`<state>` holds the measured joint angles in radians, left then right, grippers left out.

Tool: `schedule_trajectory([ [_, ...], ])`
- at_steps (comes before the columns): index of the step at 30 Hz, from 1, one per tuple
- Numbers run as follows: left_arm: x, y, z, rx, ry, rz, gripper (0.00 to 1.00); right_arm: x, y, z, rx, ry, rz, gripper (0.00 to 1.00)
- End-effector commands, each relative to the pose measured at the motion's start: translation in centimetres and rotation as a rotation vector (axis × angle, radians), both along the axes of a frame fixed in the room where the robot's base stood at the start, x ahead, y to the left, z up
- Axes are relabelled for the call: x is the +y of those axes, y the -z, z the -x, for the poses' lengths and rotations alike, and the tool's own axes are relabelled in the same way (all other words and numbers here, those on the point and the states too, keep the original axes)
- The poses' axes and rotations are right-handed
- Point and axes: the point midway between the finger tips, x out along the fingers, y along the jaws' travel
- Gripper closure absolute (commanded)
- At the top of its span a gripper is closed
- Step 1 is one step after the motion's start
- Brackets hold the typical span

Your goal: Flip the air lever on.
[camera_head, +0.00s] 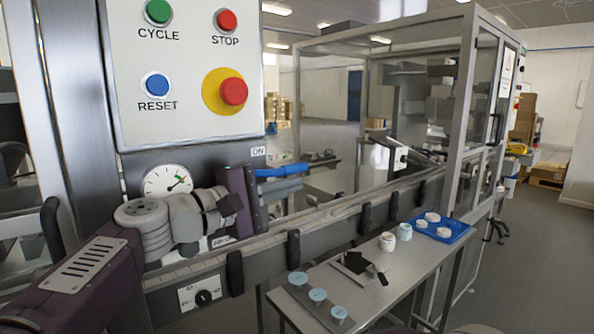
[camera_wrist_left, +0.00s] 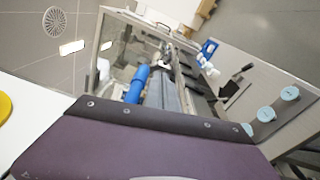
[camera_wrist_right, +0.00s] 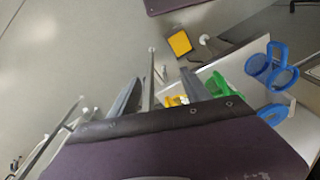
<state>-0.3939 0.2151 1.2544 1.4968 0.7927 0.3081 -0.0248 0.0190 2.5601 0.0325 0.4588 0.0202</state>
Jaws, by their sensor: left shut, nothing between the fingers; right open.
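The blue air lever (camera_head: 280,172) sticks out to the right below the control panel, roughly level, just under a small ON label (camera_head: 258,151). Its pivot end is hidden behind my left gripper. My left gripper (camera_head: 296,188) is shut and empty, with its grey fingers close below the lever. In the left wrist view the lever (camera_wrist_left: 137,84) lies right alongside the shut fingers (camera_wrist_left: 166,92). I cannot tell whether they touch. My right gripper (camera_wrist_right: 160,88) is open and empty in the right wrist view, away from the lever.
A pressure gauge (camera_head: 167,181) sits left of the lever, and a panel with coloured buttons (camera_head: 185,70) is above. A conveyor rail (camera_head: 330,222) runs below to a glazed enclosure. A side table holds jars, lids and a blue tray (camera_head: 442,235). Blue rings (camera_wrist_right: 272,70) lie near my right gripper.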

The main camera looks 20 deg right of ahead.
Motion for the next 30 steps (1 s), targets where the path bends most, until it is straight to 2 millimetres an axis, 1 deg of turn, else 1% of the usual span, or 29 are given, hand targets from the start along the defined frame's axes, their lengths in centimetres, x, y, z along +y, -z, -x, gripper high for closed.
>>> schedule_trajectory([
  [2,0.0,-1.2,0.0,-0.001,0.0,0.001,1.0,0.0,-0.9,0.0,0.0,0.0,0.0,0.44],
  [5,0.0,-3.7,0.0,-0.005,-0.001,0.004,1.0,0.0,-2.4,0.0,0.0,0.0,0.0,0.44],
  [6,0.1,-5.0,0.0,-0.007,-0.003,0.007,1.0,0.0,-3.2,0.0,0.0,0.0,0.0,0.44],
  [7,-0.2,-5.5,0.3,-0.008,-0.001,0.011,1.0,0.0,-3.3,0.0,-0.001,0.0,0.0,0.44],
  [8,-0.7,-5.7,1.1,-0.008,0.001,0.011,1.0,0.0,-3.1,0.0,-0.001,0.0,0.0,0.44],
  [10,-1.7,-6.7,2.5,-0.009,0.004,0.015,1.0,0.0,-3.5,0.0,0.0,0.0,0.0,0.44],
  [15,-4.1,-9.0,5.4,-0.007,0.007,0.013,1.0,0.0,-5.0,0.0,0.0,0.0,0.0,0.44],
  [21,-6.3,-10.6,7.9,-0.002,0.006,0.007,1.0,0.0,-6.4,0.0,0.0,0.0,0.0,0.44],
  [25,-7.1,-11.0,8.8,-0.001,0.002,0.003,1.0,0.0,-6.8,0.0,0.0,0.0,0.0,0.44],
  [30,-7.4,-11.0,9.1,0.0,0.0,0.003,1.0,0.0,-6.8,0.0,0.0,0.0,0.0,0.44],
])
